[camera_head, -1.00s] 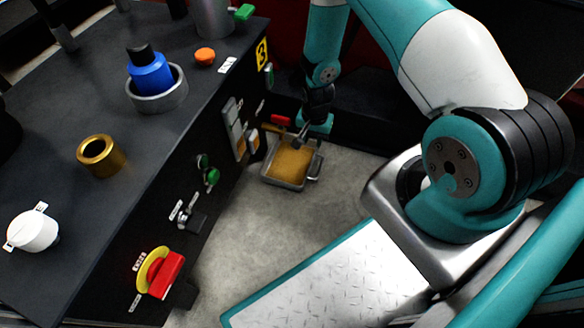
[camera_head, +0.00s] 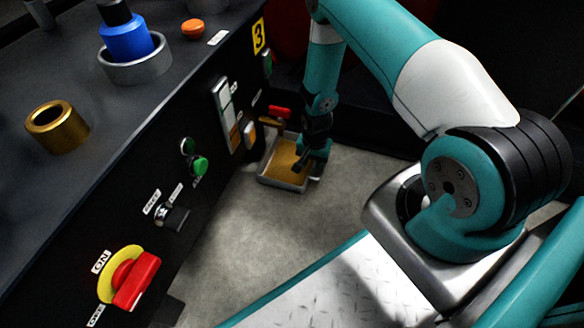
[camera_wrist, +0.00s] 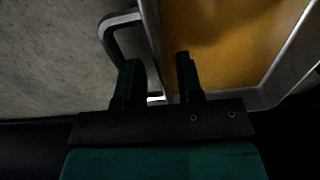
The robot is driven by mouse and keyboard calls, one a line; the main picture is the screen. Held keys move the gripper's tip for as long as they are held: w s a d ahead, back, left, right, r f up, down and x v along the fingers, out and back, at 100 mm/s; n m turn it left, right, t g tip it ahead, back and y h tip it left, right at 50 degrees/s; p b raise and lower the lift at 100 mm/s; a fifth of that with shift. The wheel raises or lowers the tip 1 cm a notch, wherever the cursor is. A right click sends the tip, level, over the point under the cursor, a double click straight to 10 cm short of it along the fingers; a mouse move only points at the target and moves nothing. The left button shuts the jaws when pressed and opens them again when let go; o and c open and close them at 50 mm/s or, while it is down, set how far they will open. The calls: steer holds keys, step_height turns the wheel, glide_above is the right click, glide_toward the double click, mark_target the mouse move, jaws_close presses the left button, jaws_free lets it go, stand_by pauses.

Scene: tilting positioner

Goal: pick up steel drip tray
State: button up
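The steel drip tray (camera_head: 281,185) sits on the floor beside the dark cabinet, with a yellow-brown inside. In the wrist view its side wall (camera_wrist: 152,40) runs between my fingers, and a bent handle (camera_wrist: 108,32) sticks out to the left of that wall. My gripper (camera_wrist: 157,62) is open, one finger on the handle side and the other over the tray's inside. Gaps show between the fingers and the wall. In the head view my gripper (camera_head: 310,163) is low at the tray's right side, and the arm hides part of that side.
The cabinet front left of the tray carries a red-and-yellow switch (camera_head: 129,277), green buttons (camera_head: 197,165) and a red-handled valve (camera_head: 279,113) close above the tray. On the cabinet top are a brass ring (camera_head: 57,128) and a blue part (camera_head: 126,42). Floor in front is clear.

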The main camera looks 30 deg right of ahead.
steer(key=shift+f, duration=0.7)
steer(key=shift+r, duration=0.15)
steer(key=shift+c, duration=0.5)
jaws_close()
